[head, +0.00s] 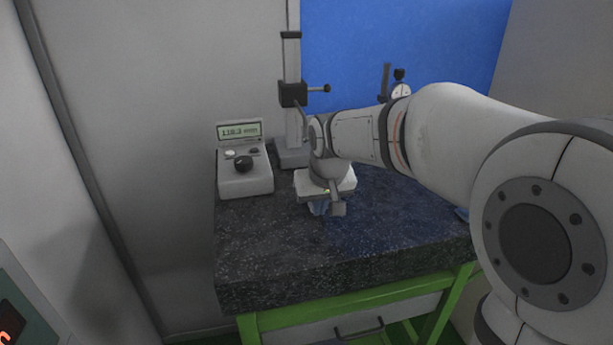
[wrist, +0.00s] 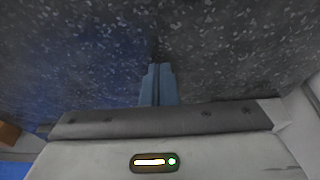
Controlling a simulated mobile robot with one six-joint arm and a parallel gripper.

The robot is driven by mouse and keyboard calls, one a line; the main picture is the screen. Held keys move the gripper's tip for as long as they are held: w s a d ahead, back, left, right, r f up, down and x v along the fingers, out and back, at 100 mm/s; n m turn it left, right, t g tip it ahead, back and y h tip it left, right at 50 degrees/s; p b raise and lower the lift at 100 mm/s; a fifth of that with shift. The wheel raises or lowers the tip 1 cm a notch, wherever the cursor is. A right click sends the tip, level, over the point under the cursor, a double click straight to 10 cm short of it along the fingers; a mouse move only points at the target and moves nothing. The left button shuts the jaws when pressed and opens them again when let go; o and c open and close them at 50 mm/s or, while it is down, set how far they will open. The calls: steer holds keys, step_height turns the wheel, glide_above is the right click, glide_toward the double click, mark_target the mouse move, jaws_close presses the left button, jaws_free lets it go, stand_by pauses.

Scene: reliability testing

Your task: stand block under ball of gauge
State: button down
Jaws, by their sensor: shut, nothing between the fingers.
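The height gauge (head: 292,70) stands at the back of the dark granite table, a pale column with a black carriage (head: 293,94). Its lower front is partly behind my arm, and I cannot make out its ball. Its readout box (head: 245,178) is left of it and shows about 118.3 mm. My gripper (head: 322,211) hangs over the middle of the table, in front of the gauge. In the wrist view its blue fingers (wrist: 158,72) are together with nothing between them, over bare granite. I cannot make out a block in either view.
The granite table (head: 290,250) is clear in front and at left. A small dial gauge on a stand (head: 400,88) shows behind my arm. A brown-orange thing (wrist: 8,133) shows at the wrist view's left edge.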

steer(key=shift+w+a+p, duration=0.4)
steer(key=shift+w+p, duration=0.1)
steer(key=shift+w, duration=0.9)
steer(key=shift+w+a+p, duration=0.4)
steer(key=shift+w+p, duration=0.05)
steer(key=shift+w, duration=0.95)
steer(key=shift+w+a+p, duration=0.4)
steer(key=shift+w+p, duration=0.1)
steer(key=shift+w, duration=0.9)
steer(key=shift+p+v, duration=0.85)
steer(key=shift+v, duration=1.25)
steer(key=shift+s, duration=0.3)
